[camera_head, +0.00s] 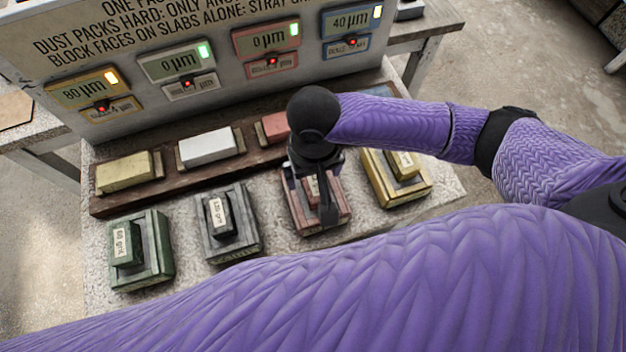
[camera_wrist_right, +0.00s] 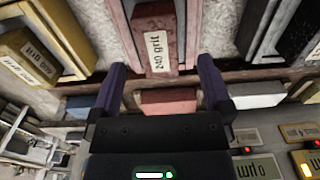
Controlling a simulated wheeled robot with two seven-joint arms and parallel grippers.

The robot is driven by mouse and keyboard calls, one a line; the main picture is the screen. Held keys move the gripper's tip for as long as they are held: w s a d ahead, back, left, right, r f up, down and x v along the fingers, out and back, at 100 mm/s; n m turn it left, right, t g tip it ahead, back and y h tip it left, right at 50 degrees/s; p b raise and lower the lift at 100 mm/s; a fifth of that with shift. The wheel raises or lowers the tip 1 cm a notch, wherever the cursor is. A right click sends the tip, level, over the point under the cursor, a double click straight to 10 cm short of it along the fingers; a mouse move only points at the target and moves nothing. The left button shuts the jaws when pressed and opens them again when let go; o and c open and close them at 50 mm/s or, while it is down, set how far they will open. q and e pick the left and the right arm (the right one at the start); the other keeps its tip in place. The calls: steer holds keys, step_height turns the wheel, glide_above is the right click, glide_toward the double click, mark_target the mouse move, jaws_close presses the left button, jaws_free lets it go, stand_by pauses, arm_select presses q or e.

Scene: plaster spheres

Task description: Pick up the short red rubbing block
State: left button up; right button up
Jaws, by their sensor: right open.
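The short red rubbing block (camera_head: 312,188) stands in a reddish tray on the pale worktop, third in a row of trays. Its white label reads 240 grit in the right wrist view (camera_wrist_right: 158,45). My right gripper (camera_head: 320,205) hangs over this block and partly hides it. In the wrist view my right gripper (camera_wrist_right: 162,75) has its two fingers apart, one to each side of the lower end of the block, with nothing visibly held between them. Whether the fingers are level with the block cannot be told. My left gripper is not in view.
Green (camera_head: 122,245), black (camera_head: 222,218) and yellow (camera_head: 405,168) blocks stand in neighbouring trays. Behind runs a dark wooden rail (camera_head: 170,180) with yellow, white and red slabs. A signboard (camera_head: 190,40) with lit gauges rises behind. My purple arm crosses the front.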

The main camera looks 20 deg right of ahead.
mark_target(315, 183)
step_height(315, 183, down, 5)
steer(key=shift+d+r+b, duration=0.1)
steer(key=shift+d+b, duration=0.05)
steer(key=shift+b, duration=0.65)
